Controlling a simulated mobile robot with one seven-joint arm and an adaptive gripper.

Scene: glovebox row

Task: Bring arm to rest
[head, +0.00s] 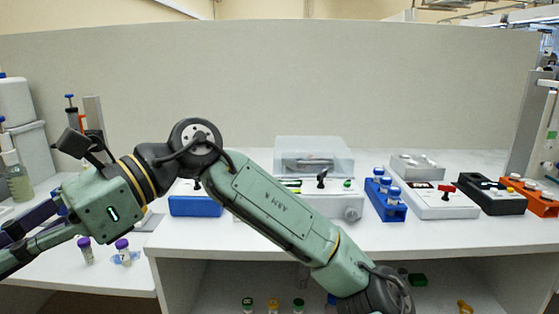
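My green arm reaches up from the lower right, bends at a dark round joint and comes down to the left. My gripper (30,232) is at the left edge of the head view, where the picture cuts it off. Its fingertips do not show clearly, so I cannot tell whether it is open or shut or holds anything. It is over the left part of the bench, left of two purple-capped vials (86,250).
The white bench (440,235) carries a blue box (195,205), a clear-lidded device (315,170), a blue vial rack (386,200), a white switch box (440,203), a black box (492,195) and an orange rack (537,200). Capped vials (273,305) stand below. A grey partition (300,80) closes the back.

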